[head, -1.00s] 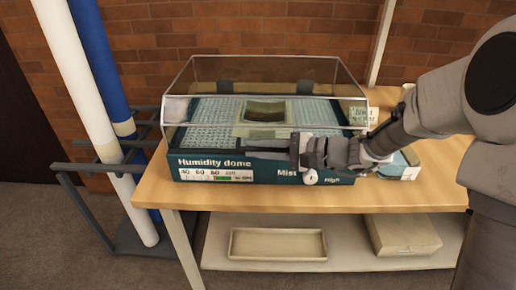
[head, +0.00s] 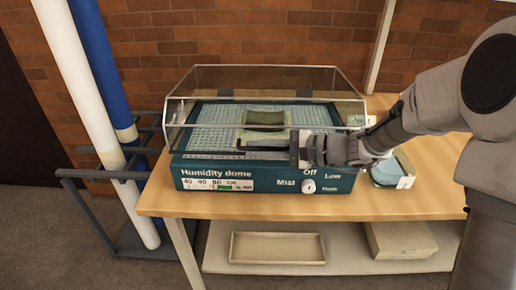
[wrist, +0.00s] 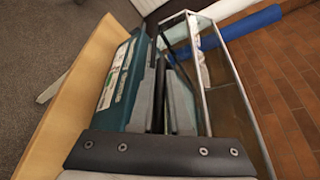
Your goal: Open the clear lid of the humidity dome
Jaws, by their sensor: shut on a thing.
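The humidity dome (head: 215,172) is a teal box on a wooden table, with white lettering, a scale and a mist knob (head: 308,186) on its front. Its clear lid (head: 255,99), with thin grey edges, stands over the patterned bed and a green tray (head: 265,117). My gripper (head: 268,149) reaches in from the right at the lid's front edge, fingers pointing left. It is shut on what looks like the lid's front handle, mostly hidden by the fingers. The wrist view shows the fingers (wrist: 166,90) between teal box and lid frame (wrist: 204,80). Any small lid gap is unclear.
A teal and white item (head: 388,172) lies on the table (head: 430,185) right of the dome. A lower shelf holds a shallow tray (head: 278,247) and a box (head: 400,239). Blue and white rolls (head: 88,110) stand in a rack at left. A brick wall is behind.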

